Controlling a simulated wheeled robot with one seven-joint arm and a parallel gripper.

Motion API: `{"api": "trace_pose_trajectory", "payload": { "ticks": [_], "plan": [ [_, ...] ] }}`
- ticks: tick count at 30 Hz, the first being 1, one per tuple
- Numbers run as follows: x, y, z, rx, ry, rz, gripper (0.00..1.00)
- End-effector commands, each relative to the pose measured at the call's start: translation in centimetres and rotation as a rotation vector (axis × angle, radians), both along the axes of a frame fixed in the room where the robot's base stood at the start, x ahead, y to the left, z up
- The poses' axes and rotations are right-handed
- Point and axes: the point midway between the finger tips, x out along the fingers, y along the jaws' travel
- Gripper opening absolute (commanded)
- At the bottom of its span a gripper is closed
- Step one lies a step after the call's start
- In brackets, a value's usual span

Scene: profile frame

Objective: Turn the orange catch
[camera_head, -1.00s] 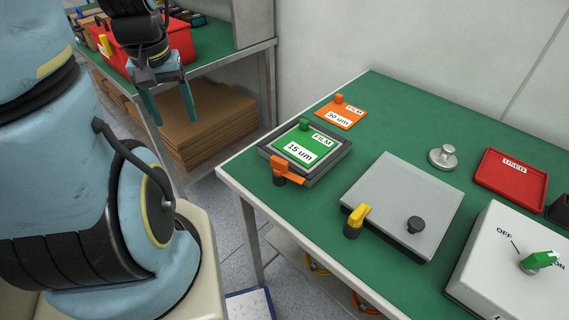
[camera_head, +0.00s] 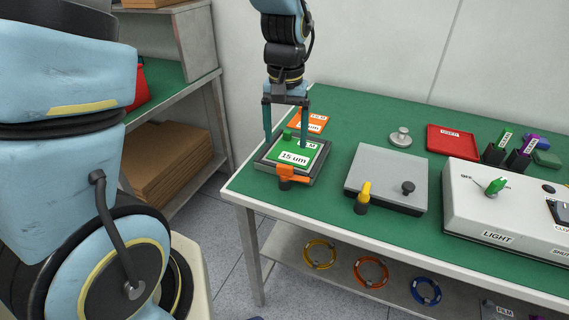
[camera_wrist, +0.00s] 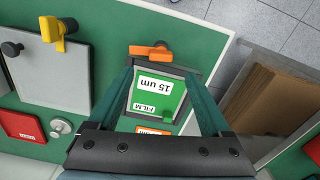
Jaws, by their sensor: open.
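The orange catch (camera_head: 291,178) is a short orange bar on a dark post at the front edge of the dark frame (camera_head: 262,161). The frame holds a green plate (camera_head: 306,152) labelled "FILM 15 um". In the wrist view the orange catch (camera_wrist: 150,50) lies beyond the fingertips, its bar running roughly left to right. My gripper (camera_head: 287,138) is open and empty, pointing down above the frame, with its fingers appearing on either side of the green plate. In the wrist view my gripper (camera_wrist: 161,80) also shows with its fingers apart.
A grey plate (camera_head: 385,172) with a yellow catch (camera_head: 363,192) and black knob (camera_head: 407,187) is to the right. An orange film plate (camera_head: 312,121) lies behind the frame. A metal knob (camera_head: 400,138), red tray (camera_head: 453,141) and white light box (camera_head: 510,212) stand farther right.

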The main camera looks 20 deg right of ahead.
Motion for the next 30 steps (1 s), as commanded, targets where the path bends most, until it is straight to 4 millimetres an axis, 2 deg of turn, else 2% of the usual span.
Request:
{"api": "trace_pose_trajectory", "payload": {
  "ticks": [6, 12, 18, 26, 30],
  "plan": [
    [-0.1, 0.2, -4.2, 0.004, 0.004, 0.001, 0.82],
    [0.0, 0.1, -7.1, 0.003, 0.003, 0.001, 0.82],
    [0.0, 0.1, -8.2, 0.001, 0.001, 0.001, 0.82],
    [0.0, 0.1, -8.3, 0.000, 0.000, 0.001, 0.82],
    [0.0, 0.1, -8.3, 0.000, 0.000, 0.001, 0.68]
  ]
}}
